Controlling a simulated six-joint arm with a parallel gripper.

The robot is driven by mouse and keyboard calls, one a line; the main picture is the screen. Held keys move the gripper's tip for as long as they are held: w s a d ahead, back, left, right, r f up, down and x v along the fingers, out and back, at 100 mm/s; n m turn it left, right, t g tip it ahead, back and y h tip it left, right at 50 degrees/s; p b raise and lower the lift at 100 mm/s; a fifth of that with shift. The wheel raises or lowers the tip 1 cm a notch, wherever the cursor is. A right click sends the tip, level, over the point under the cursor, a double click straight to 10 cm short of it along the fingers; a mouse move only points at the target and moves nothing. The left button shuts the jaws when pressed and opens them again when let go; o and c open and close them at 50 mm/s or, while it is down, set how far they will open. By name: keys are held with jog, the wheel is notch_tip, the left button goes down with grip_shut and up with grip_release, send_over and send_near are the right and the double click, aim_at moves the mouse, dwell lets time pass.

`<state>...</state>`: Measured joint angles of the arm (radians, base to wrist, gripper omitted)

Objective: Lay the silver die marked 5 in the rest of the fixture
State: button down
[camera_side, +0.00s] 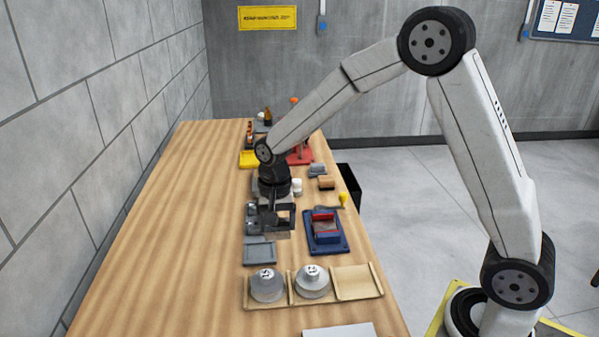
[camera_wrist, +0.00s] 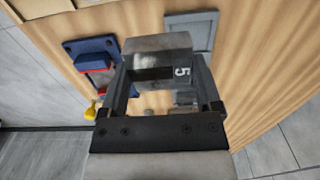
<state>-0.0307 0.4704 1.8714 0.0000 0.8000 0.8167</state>
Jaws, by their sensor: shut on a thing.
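The silver die (camera_wrist: 158,52), a block with a white 5 on a dark patch, is between the two fingers of my gripper (camera_wrist: 160,78) in the wrist view. My gripper is shut on it. In the side view my gripper (camera_side: 272,214) points down over the table, just behind a grey square tray (camera_side: 259,251); the die is small and dark there. The blue fixture (camera_side: 341,247) with a red-topped part stands to the right of my gripper. It also shows at left in the wrist view (camera_wrist: 72,47). The die is apart from the fixture.
A wooden rack (camera_side: 375,291) at the front holds two round silver pieces with marked tops; its right bay is empty. A yellow-topped item (camera_side: 343,199) and a brown block (camera_side: 326,183) stand behind the fixture. The table's left side is clear.

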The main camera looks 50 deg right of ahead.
jog(key=s+r, duration=0.3)
jog(key=s, duration=0.4)
jog(key=shift+s+r, duration=0.2)
jog(key=shift+s, duration=0.15)
jog(key=shift+d, duration=0.15)
dwell(0.5)
jog(key=w+d+f+m, duration=0.1)
jog(key=d+m, duration=0.7)
jog(key=m, duration=1)
jog(key=w+d+f+m, duration=0.2)
jog(key=w+d+m, duration=0.2)
jog(key=m, duration=1.4)
jog(key=d, duration=0.3)
jog(key=shift+w+d+f, duration=0.15)
jog(key=shift+w+d, duration=0.1)
jog(key=shift+d, duration=0.15)
jog(key=shift+f, duration=0.2)
